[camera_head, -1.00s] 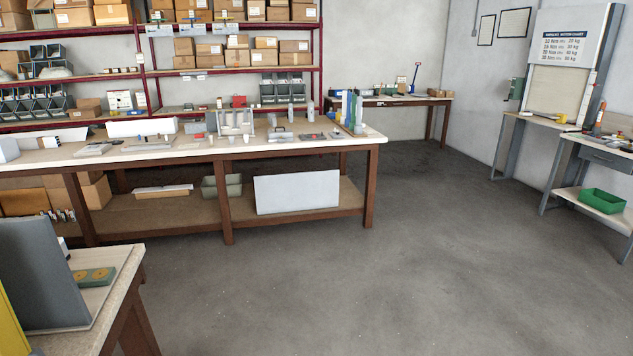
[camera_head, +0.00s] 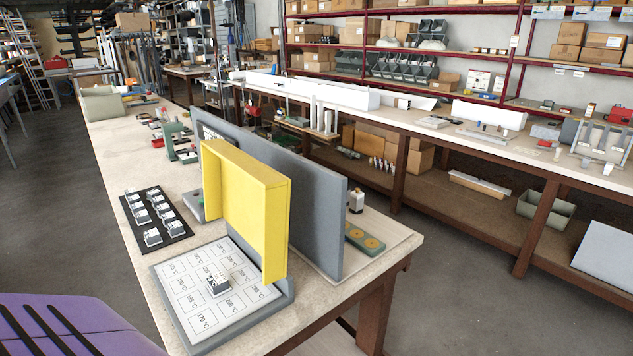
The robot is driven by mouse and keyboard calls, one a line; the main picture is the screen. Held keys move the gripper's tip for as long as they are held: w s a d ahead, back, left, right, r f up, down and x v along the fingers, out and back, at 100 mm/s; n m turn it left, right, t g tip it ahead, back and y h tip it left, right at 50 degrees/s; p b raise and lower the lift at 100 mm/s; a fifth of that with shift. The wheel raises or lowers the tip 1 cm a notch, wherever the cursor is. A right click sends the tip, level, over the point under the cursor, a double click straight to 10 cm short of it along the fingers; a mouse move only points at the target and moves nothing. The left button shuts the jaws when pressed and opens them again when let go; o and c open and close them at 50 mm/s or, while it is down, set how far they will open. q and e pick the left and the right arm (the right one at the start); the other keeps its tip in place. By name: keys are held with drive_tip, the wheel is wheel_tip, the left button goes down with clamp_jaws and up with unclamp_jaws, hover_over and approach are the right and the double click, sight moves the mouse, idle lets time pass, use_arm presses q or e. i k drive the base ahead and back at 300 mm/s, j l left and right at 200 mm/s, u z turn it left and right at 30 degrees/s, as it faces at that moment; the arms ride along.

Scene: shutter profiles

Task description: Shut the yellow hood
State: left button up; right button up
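The yellow hood (camera_head: 245,205) stands upright, raised open, along the right side of a grey base plate (camera_head: 195,345) on the near workbench. Under its open side lies a white board (camera_head: 190,290) printed with a grid of temperature labels. A small white-and-grey block (camera_head: 217,284) sits on that board. A tall grey panel (camera_head: 320,215) stands right behind the hood. Neither gripper is in view.
A black mat (camera_head: 155,215) with several small labelled blocks lies left of the hood. A green device (camera_head: 180,138) stands farther back on the bench (camera_head: 115,150). A purple surface with black strips (camera_head: 60,325) fills the lower left corner. Shelves and another long bench (camera_head: 480,150) stand behind.

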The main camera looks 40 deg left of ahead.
sight(252, 196)
drive_tip(key=i+l+u, duration=0.1)
drive_tip(key=u, duration=0.35)
drive_tip(key=i+l+u, duration=0.25)
drive_tip(key=u, duration=0.2)
drive_tip(key=i+l+u, duration=0.2)
drive_tip(key=u, duration=0.25)
drive_tip(key=i+l+u, duration=0.15)
drive_tip(key=u, duration=0.25)
drive_tip(key=i+l+u, duration=0.1)
drive_tip(key=l+u, duration=0.25)
drive_tip(key=i+l+u, duration=0.1)
drive_tip(key=l+u, duration=0.3)
drive_tip(key=j, duration=0.1)
